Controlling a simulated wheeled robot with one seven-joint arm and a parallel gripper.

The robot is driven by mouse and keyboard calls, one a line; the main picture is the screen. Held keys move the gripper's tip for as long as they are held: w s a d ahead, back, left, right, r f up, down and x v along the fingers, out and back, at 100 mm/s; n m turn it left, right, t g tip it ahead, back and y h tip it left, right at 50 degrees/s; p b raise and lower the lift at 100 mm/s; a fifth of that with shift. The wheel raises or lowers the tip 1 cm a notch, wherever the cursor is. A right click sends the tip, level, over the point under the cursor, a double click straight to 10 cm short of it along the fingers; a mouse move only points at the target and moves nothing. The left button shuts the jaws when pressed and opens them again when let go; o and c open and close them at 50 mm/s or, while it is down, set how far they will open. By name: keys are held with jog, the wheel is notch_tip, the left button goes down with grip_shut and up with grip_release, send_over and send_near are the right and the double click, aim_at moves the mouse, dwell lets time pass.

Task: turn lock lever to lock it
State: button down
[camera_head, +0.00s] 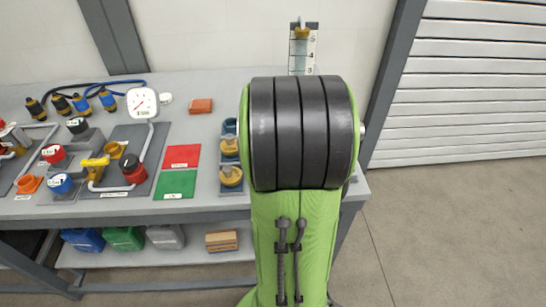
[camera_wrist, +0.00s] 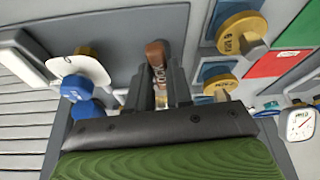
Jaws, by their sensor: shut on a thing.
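The lever's pivot and lower part are hidden by the fingers and the gripper body. In the head view my green and black arm covers the right end of the bench, so the lever and the fingers are hidden there.
Two brass knobs on blue mounts (camera_head: 230,177) stand close beside my arm. In the wrist view a blue part (camera_wrist: 78,88) and a white tag (camera_wrist: 84,68) are close on the other side. Red (camera_head: 182,156) and green (camera_head: 175,184) mats lie farther left. The floor right of the bench is clear.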

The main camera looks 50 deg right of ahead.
jog(key=shift+w+a+m+h, duration=0.2)
jog(key=shift+m+h, duration=0.1)
jog(key=shift+m, duration=0.4)
jog(key=c, duration=1)
grip_release()
jog(key=shift+r, duration=0.1)
jog(key=shift+g, duration=0.3)
jog(key=p+v, duration=0.5)
jog(key=v, duration=1)
jog(key=shift+s+a+r, duration=0.15)
jog(key=shift+r, duration=0.1)
jog(key=shift+a, duration=0.1)
